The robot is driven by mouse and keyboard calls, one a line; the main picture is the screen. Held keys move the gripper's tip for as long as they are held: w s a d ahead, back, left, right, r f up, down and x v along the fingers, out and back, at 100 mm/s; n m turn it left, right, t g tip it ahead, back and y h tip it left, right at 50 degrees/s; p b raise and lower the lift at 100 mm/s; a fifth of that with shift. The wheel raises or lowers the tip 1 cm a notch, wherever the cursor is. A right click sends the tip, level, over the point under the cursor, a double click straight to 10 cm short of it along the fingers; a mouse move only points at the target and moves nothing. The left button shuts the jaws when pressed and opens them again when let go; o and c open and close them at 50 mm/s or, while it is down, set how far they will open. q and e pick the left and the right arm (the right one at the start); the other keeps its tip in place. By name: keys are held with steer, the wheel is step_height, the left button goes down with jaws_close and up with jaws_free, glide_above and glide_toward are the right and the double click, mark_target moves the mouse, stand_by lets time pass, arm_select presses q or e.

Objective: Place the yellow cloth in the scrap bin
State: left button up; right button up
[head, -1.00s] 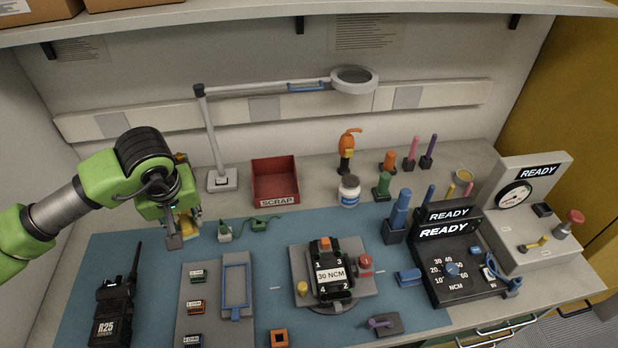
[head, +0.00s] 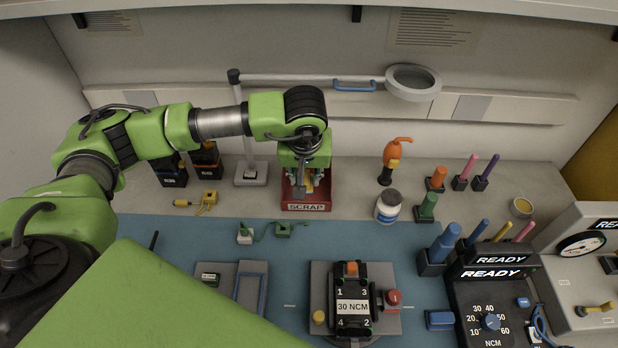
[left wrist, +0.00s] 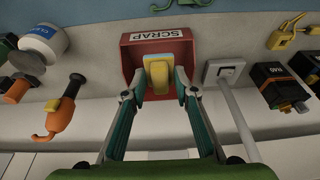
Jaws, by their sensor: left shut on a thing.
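The red scrap bin (head: 319,195) stands on the bench in front of the back wall, with its SCRAP label facing the front. It also shows in the left wrist view (left wrist: 184,47). My left gripper (head: 303,186) points down over the bin. In the left wrist view it (left wrist: 159,84) is shut on the yellow cloth (left wrist: 158,72), which lies between the fingertips within the bin's outline. I cannot tell how far the cloth is below the rim. In the head view the cloth (head: 309,184) is mostly hidden by the gripper. My right gripper is not in view.
A magnifier lamp base (head: 251,173) stands just left of the bin. A white jar (head: 389,207) and an orange tool (head: 396,152) stand to its right. Green connectors (head: 283,230) lie in front on the blue mat. The lamp's arm (head: 290,80) spans behind.

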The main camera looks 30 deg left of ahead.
mark_target(307, 176)
arm_select(q)
steer(key=w+f, duration=0.1)
steer(key=f, duration=0.1)
steer(key=w+a+f+p, duration=0.1)
steer(key=w+f, duration=0.1)
steer(key=w+a+f, duration=0.1)
steer(key=w+f, duration=0.1)
steer(key=shift+p, duration=0.3)
step_height(307, 176, down, 3)
steer(key=shift+f+p, duration=0.1)
steer(key=shift+p, duration=0.25)
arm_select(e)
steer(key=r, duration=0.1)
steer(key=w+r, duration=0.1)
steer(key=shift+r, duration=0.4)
arm_select(q)
steer(key=shift+f, duration=0.15)
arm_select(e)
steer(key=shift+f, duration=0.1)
arm_select(q)
steer(key=shift+f+b, duration=0.15)
steer(key=shift+b, duration=0.15)
steer(key=o, duration=1.1)
steer(key=shift+c, duration=0.2)
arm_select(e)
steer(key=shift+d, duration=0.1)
